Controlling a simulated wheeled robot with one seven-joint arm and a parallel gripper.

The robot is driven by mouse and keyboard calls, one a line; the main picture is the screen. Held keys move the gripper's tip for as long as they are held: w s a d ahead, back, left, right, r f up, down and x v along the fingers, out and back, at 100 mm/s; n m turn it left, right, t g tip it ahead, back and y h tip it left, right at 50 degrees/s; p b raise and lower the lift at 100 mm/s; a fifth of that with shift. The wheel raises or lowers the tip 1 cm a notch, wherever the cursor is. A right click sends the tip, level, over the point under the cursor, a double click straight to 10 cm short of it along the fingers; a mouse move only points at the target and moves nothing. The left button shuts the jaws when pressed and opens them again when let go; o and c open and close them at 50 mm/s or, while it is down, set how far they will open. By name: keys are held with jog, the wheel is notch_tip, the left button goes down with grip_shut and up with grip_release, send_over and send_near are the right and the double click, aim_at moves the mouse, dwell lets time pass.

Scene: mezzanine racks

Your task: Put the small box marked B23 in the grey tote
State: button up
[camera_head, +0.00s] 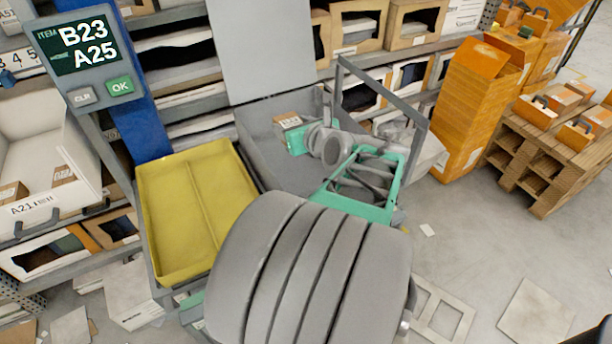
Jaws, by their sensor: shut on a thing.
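The small brown cardboard box (287,120) has a pale label, too small to read surely. My gripper (295,134), with teal fingers, is shut on this box. The grey tote (253,128) stands in the middle, beside the yellow tray. The box and gripper appear over the tote's open inside, in line with its back part. I cannot tell how high the box is above the tote floor. My arm hides the tote's front and part of its right side.
A yellow tray (160,225) lies left of the tote. A grey upright frame (382,88) rises to its right. A screen (84,50) reads ITEM B23 A25. A white bin (40,175) is at left. Orange boxes (478,105) and a wooden pallet (548,165) stand right.

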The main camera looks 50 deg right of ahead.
jog(key=w+d+f+b, duration=0.1)
jog(key=w+d+f, duration=0.2)
jog(key=d+f, duration=0.3)
jog(key=w+d+f+b, duration=0.1)
jog(key=w+d+f, duration=0.2)
jog(key=d+f, duration=0.3)
jog(key=shift+d+f, duration=0.3)
jog(key=shift+f, duration=0.15)
jog(key=shift+s+f, duration=0.1)
jog(key=shift+f, duration=0.4)
jog(key=shift+f, duration=0.1)
